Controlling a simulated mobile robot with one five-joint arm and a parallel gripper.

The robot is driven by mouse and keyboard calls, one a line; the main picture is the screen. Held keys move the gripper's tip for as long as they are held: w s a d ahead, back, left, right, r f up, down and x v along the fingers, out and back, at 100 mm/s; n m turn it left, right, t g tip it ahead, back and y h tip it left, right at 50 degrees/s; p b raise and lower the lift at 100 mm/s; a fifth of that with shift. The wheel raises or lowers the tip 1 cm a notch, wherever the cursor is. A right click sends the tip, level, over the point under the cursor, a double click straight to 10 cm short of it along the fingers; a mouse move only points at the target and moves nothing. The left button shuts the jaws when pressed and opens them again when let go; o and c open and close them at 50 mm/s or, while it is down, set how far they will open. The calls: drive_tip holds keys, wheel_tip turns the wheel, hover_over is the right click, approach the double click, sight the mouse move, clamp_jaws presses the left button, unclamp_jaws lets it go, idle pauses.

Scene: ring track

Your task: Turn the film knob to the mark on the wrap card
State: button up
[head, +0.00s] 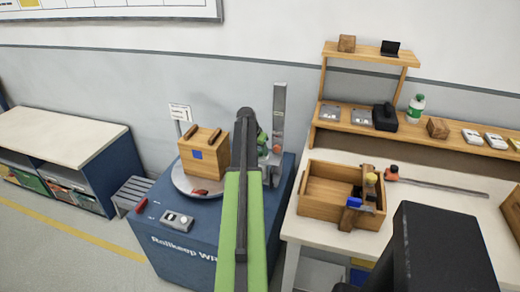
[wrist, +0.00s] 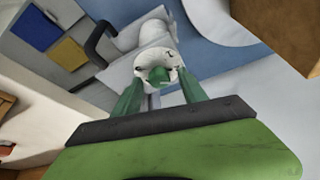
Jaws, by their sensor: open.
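In the wrist view my gripper (wrist: 159,79) is open, with one green finger on each side of a small green knob (wrist: 162,74). The knob sits in front of a round white face with small dark marks, below a white cylinder (wrist: 155,36). I cannot tell whether the fingers touch it. In the head view the grey film mast (head: 279,115) stands behind my arm, and the knob area is mostly hidden. A white card (head: 180,112) with small print stands on a post at the back left of the blue wrapping machine (head: 183,254); its mark is too small to read.
A wooden box (head: 203,160) with a blue patch stands on the round turntable (head: 180,180), left of my arm. A grey control box (head: 177,220) sits at the front. To the right, a bench holds an open wooden crate (head: 318,206) and a shelf (head: 340,112) with several items.

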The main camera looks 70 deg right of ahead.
drive_tip(key=shift+a+r+p, duration=0.15)
drive_tip(key=shift+r+p, duration=0.35)
drive_tip(key=p+v, duration=1.5)
drive_tip(key=v, duration=0.1)
drive_tip(key=shift+r, duration=0.15)
drive_tip(key=shift+a, duration=0.1)
